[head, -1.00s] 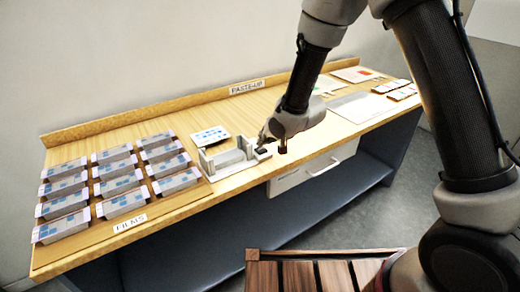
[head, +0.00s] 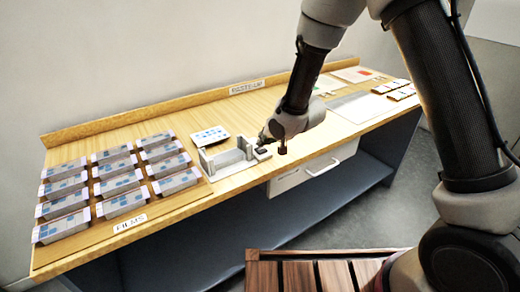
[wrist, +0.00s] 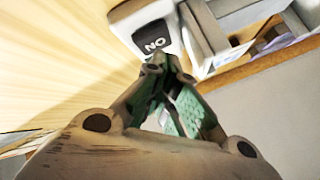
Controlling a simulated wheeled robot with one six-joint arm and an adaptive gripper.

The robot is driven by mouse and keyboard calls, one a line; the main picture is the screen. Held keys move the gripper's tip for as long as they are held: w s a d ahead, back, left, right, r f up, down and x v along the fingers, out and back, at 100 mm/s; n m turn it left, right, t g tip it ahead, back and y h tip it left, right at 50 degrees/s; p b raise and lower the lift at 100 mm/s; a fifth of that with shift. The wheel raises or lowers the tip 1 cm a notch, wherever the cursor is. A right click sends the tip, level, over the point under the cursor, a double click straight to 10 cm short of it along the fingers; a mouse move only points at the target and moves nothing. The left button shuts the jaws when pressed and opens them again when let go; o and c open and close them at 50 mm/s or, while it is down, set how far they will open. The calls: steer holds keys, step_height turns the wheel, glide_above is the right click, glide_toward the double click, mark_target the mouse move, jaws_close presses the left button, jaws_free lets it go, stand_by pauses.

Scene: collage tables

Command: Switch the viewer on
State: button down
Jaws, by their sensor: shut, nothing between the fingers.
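The viewer (head: 226,163) is a pale, low device with upright walls on the wood table, left of my gripper. At its right end is a dark switch; in the wrist view the black switch (wrist: 153,38) sits in a white housing, with white letters that read "NO" as pictured, or "ON" upside down. My gripper (head: 264,138) is over that end of the viewer. In the wrist view my gripper (wrist: 158,62) is shut and empty, its fingertips together just below the letters. I cannot tell whether they touch the switch.
Several film boxes (head: 123,183) stand in rows at the left, behind a "FILMS" label (head: 130,223). A drawer (head: 312,170) is under the front edge. Sheets and small cards lie at the right.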

mark_target(264, 148)
steer(key=shift+f, duration=0.3)
steer(key=shift+f, duration=0.25)
stand_by(0.4)
steer(key=shift+r, duration=0.7)
step_height(264, 148, up, 6)
stand_by(0.5)
